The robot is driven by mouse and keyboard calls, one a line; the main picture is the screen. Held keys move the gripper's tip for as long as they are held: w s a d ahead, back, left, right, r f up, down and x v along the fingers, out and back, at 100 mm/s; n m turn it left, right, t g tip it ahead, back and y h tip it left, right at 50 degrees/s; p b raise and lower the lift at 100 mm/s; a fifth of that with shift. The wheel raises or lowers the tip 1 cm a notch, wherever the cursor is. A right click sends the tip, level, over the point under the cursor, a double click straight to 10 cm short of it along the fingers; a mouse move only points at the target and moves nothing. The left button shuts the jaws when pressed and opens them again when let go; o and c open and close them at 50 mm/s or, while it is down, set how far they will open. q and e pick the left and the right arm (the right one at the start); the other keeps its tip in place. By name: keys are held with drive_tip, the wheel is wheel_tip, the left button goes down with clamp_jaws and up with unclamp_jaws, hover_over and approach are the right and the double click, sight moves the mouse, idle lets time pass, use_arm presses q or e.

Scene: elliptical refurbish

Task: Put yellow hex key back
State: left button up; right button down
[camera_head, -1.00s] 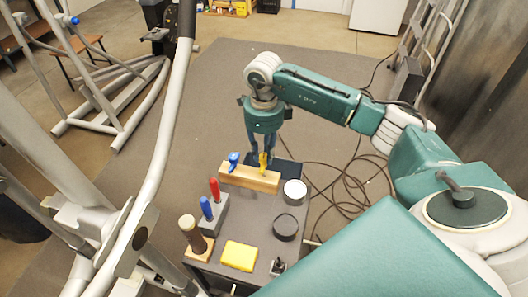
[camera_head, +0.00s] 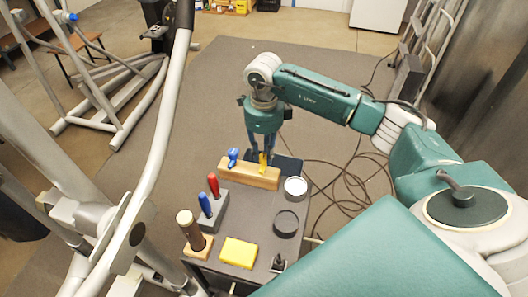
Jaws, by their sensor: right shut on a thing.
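The yellow hex key (camera_head: 263,163) is upright at the wooden block (camera_head: 236,174), near the block's right end. Whether it sits fully in its hole is too small to tell. My right gripper (camera_head: 264,152) points down over the block and is shut on the yellow hex key at its upper part. A blue hex key (camera_head: 233,157) stands in the same block to the left. My left gripper is not in view.
The dark cart top (camera_head: 247,216) holds the block, a stand with red (camera_head: 213,184) and blue (camera_head: 205,204) handles, a brown-handled tool (camera_head: 189,229), a yellow sponge (camera_head: 239,252), a black round container (camera_head: 286,223) and a white-rimmed one (camera_head: 295,188). An elliptical trainer (camera_head: 160,150) stands left.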

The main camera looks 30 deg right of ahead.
drive_tip(key=shift+f+b, duration=0.3)
drive_tip(key=shift+f, duration=0.15)
drive_tip(key=c, duration=1.4)
unclamp_jaws()
wheel_tip(320, 180, up, 12)
